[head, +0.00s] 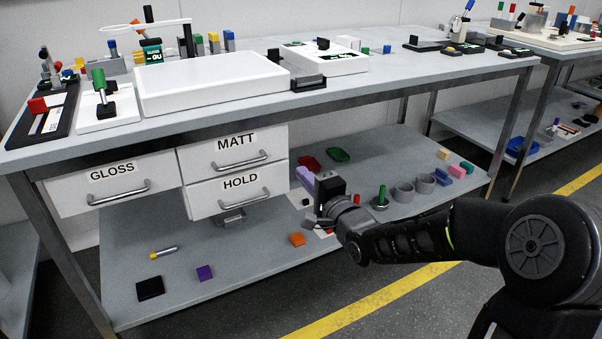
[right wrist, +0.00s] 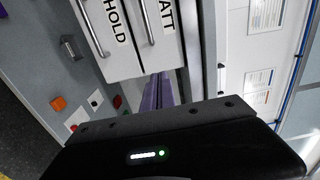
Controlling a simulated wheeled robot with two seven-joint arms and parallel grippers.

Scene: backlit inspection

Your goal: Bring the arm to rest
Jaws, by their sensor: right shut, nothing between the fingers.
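My right arm comes in from the right in the head view, in front of the bench. My right gripper (head: 305,178) is just right of the HOLD drawer (head: 238,191), above the lower shelf. Its pale purple fingers also show in the right wrist view (right wrist: 162,88). They are together and empty, pointing toward the drawer fronts. I cannot tell the exact gap between fingertips and drawers. My left gripper is not in view.
The MATT drawer (head: 234,150) and GLOSS drawer (head: 112,180) hang under the bench top (head: 400,75). The lower shelf (head: 230,255) holds an orange block (head: 297,239), a purple block (head: 204,273) and grey rings (head: 403,192). The floor in front is clear.

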